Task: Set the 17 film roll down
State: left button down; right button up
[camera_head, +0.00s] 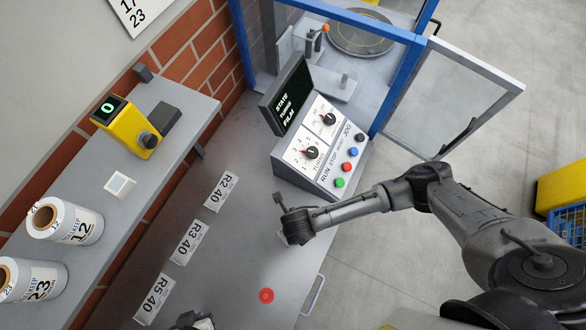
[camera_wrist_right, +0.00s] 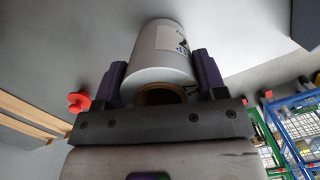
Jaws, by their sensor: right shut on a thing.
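A white film roll (camera_wrist_right: 160,62) with a partly seen label and a dark hollow core stands between the two fingers of my right gripper (camera_wrist_right: 158,85). The gripper is shut on it; its number cannot be read. In the head view my right arm comes in from the right and its wrist (camera_head: 298,226) hangs over the grey bench (camera_head: 235,255).
Film rolls marked 12 (camera_head: 72,222) and 23 (camera_head: 35,280) lie on the wall shelf (camera_head: 125,215) near a yellow counter device (camera_head: 128,128) showing 0. The bench bears labels R2 40, R3 40 and R5 40, a red knob (camera_head: 266,296) and a control console (camera_head: 322,150).

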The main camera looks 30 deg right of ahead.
jog(key=shift+f, duration=0.4)
jog(key=shift+f, duration=0.1)
jog(key=o, duration=1.1)
jog(key=shift+c, duration=0.2)
jog(key=s+a+r+m+t+y+p, duration=0.1)
jog(key=a+r+m+y, duration=0.1)
jog(key=r+m, duration=0.6)
jog(key=s+a+r+m+t+y, duration=0.1)
jog(key=s+a+r+m+y, duration=0.15)
jog(key=r+m, duration=0.55)
jog(key=s+d+f+m+h, duration=0.1)
jog(key=s+d+m+h, duration=0.1)
jog(key=d+m, duration=0.6)
jog(key=s+d+f+m+h, duration=0.1)
jog(key=s+d+m+h, duration=0.1)
jog(key=d+m, duration=0.7)
jog(key=s+m, duration=0.1)
jog(key=m, duration=0.2)
jog(key=shift+s+f, duration=0.2)
jog(key=shift+s, duration=0.1)
